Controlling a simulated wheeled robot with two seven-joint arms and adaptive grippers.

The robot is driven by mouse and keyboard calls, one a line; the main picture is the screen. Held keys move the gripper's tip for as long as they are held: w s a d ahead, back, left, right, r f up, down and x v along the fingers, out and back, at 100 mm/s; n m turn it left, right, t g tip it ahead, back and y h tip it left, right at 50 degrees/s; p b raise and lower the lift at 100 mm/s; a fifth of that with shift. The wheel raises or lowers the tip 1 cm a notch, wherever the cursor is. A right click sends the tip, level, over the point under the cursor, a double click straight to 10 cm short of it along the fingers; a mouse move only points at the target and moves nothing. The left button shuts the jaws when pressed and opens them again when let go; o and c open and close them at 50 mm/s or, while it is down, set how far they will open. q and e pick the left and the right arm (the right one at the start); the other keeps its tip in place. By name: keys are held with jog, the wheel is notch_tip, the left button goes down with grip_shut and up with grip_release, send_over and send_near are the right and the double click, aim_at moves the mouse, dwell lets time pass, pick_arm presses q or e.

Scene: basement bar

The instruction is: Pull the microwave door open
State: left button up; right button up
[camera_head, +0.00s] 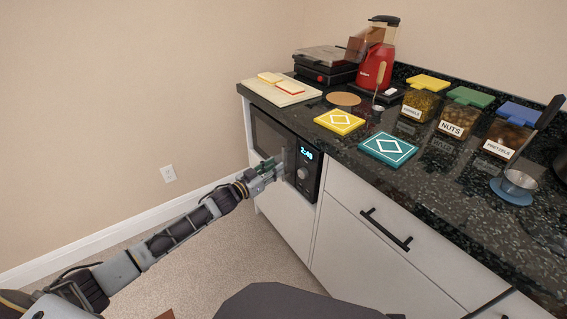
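The black microwave (307,176) is built into the white cabinet under the counter, with a lit clock and a round knob on its panel. Its door (268,137) looks shut, flush with the front. A light vertical handle (289,158) stands at the door's right side, partly hidden by my gripper. My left gripper (276,166) is at the door front, with its fingers at or just beside the handle. The fingers are small and overlap the handle, so I cannot tell if they grip it. My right gripper is not in view.
A dark speckled counter (450,185) above holds a red machine (377,65), a grill, a cutting board, coasters and labelled jars. A drawer with a black handle (386,229) is right of the microwave. Carpet (270,243) in front is clear.

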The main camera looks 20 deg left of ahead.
aim_at(283, 161)
pick_arm(q)
jog(key=b+x, duration=0.1)
jog(key=x, duration=0.4)
jog(key=shift+w+d, duration=0.1)
jog(key=shift+w, duration=0.2)
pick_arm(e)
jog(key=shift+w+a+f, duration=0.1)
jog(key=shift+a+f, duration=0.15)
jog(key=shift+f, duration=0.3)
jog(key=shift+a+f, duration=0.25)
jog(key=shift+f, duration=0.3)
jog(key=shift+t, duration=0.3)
pick_arm(q)
jog(key=shift+c, duration=0.5)
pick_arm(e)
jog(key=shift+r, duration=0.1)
pick_arm(q)
grip_shut()
